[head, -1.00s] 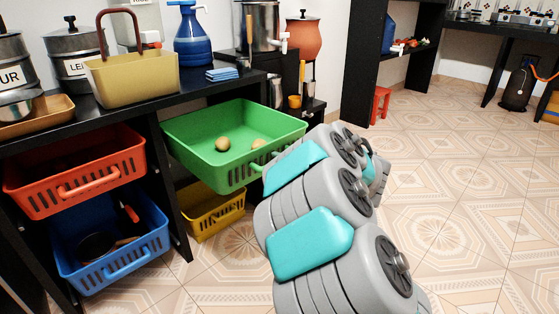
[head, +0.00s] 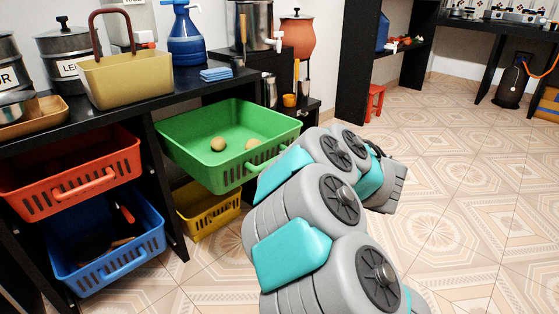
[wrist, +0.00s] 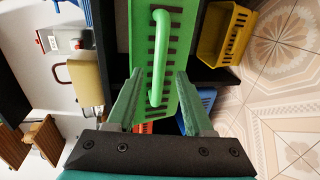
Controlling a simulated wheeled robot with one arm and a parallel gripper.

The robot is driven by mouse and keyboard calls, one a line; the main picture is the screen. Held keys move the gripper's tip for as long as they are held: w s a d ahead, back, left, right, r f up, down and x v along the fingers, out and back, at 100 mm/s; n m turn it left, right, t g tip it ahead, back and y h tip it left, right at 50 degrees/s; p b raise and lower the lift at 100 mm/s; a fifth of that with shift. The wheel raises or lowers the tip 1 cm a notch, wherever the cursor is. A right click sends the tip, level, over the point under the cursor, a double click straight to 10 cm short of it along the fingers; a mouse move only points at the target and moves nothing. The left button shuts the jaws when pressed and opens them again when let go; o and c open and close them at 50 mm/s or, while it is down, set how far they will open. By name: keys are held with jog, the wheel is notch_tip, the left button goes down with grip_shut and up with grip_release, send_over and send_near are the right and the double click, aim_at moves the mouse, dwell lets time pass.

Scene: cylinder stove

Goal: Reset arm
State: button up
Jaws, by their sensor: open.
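My gripper (wrist: 160,74) is open and empty in the wrist view, its two greenish fingers apart. It faces the front of the green basket (wrist: 175,65). The basket's curved green handle (wrist: 157,50) lies in the gap between the fingers in the picture; it appears to be beyond them. In the head view my grey and teal arm stands in front of the green basket (head: 195,160), and its hand end (head: 385,185) points right. The fingers cannot be made out there. The basket sticks out from under the counter with two small round brownish items (head: 218,144) in it.
A red basket (head: 70,185) and a blue basket (head: 110,265) sit at left under the black counter (head: 130,112). A yellow basket (head: 205,210) is below the green one. A beige caddy (head: 125,80) and blue jug (head: 186,45) stand on the counter. Tiled floor is open at right.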

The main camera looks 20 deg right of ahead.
jog(key=shift+v, duration=1.15)
